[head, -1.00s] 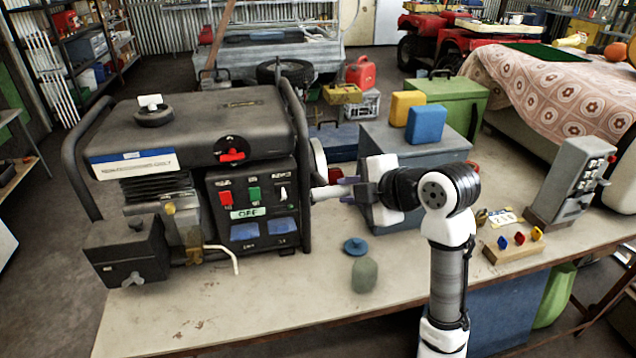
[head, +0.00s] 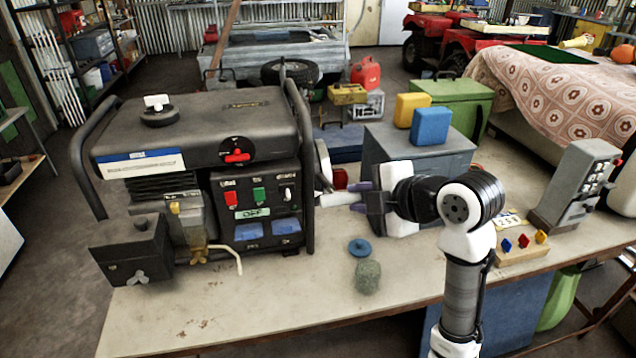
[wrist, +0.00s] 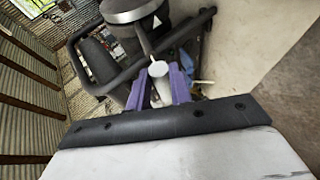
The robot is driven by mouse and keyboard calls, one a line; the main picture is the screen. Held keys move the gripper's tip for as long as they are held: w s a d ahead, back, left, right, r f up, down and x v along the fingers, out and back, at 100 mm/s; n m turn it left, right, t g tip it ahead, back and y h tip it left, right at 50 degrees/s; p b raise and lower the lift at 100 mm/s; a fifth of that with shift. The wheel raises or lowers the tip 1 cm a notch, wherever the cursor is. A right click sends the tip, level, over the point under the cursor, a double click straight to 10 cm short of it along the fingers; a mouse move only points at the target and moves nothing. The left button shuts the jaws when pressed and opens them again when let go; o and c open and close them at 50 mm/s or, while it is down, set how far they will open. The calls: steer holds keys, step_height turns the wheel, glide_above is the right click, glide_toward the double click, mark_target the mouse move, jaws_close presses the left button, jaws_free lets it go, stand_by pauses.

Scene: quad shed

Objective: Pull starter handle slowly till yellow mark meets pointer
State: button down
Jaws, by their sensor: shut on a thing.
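The black generator (head: 200,125) stands on the bench at left. Its round grey starter housing (wrist: 135,10) is on its right side, seen edge-on in the head view (head: 323,160). My gripper (head: 361,198), with purple fingertips, is shut on the pale cylindrical starter handle (head: 341,199), which also shows in the wrist view (wrist: 159,71). The handle is out from the housing, and a thin grey line (wrist: 144,40) runs between them. A small yellow spot (wrist: 157,21) shows at the housing's rim; I cannot tell whether it is the mark. I cannot make out the pointer.
A grey box (head: 420,150) with yellow and blue blocks stands behind my gripper. A blue disc (head: 359,247) and a grey-green lump (head: 367,277) lie on the bench (head: 270,310) in front. A wooden block with coloured knobs (head: 522,248) and a grey control box (head: 575,185) are at right.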

steer(key=s+d+r+p, duration=0.1)
steer(key=s+r, duration=0.1)
steer(key=s, duration=0.4)
steer(key=s+d+r+p, duration=0.2)
steer(key=s+r, duration=0.1)
steer(key=s, duration=0.4)
stand_by(2.9)
steer(key=shift+f, duration=0.1)
steer(key=w+a+f+b, duration=0.2)
steer(key=w+f+b, duration=0.1)
steer(key=w, duration=0.5)
steer(key=w+a+f+b, duration=0.1)
steer(key=w+f+b, duration=0.2)
steer(key=w+b, duration=0.3)
steer(key=shift+w+a, duration=0.4)
steer(key=shift+w, duration=0.85)
steer(key=c, duration=1.2)
jaws_free()
steer(key=shift+s, duration=0.1)
